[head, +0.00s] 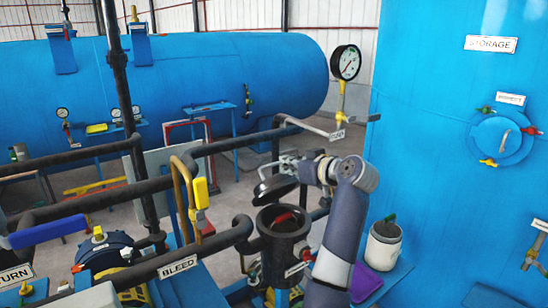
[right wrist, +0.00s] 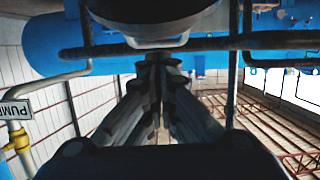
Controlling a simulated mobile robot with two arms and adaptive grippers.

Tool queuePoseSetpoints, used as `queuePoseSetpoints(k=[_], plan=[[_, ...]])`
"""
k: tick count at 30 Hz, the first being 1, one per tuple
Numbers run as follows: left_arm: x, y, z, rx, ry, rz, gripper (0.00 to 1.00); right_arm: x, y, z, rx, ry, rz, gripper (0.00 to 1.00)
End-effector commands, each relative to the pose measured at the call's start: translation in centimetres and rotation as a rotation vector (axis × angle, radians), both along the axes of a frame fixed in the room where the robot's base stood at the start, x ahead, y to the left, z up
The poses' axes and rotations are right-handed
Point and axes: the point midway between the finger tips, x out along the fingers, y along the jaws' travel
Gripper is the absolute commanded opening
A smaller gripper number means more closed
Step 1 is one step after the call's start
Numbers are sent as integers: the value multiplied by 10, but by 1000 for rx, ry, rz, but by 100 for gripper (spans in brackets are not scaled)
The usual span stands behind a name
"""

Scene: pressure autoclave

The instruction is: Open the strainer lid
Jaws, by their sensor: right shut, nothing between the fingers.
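The strainer (head: 284,248) is a black upright cylinder in the pipework at the centre of the head view. Its mouth is uncovered and something reddish shows inside. The round dark lid (head: 274,189) stands raised and tilted above the mouth. In the right wrist view the lid (right wrist: 150,15) fills the top, with a pale curved handle (right wrist: 158,43) beneath it. My right gripper (head: 287,164) is beside the lid at its upper right. Its fingers (right wrist: 157,60) are shut and empty, close to the handle; I cannot tell whether they touch it. My left gripper is out of view.
Black pipes (head: 130,197) run across the left, with a yellow-handled valve (head: 200,193) close by. A pressure gauge (head: 346,62) rises behind. A white bucket (head: 383,247) stands right of my forearm, before the large blue storage tank (head: 440,130).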

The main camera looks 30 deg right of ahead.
Motion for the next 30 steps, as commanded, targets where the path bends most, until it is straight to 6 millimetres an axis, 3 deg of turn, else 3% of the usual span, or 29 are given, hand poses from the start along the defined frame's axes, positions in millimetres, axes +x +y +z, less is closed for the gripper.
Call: queuePoseSetpoints(k=[6, 12, 30], plan=[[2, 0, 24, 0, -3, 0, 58, 36, 6, -6, 5, 2, 3, 0], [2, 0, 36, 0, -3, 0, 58, 56, 8, -14, 2, 1, 1, 0], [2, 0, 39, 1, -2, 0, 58, 66, 9, -20, 0, -1, 0, 0]])
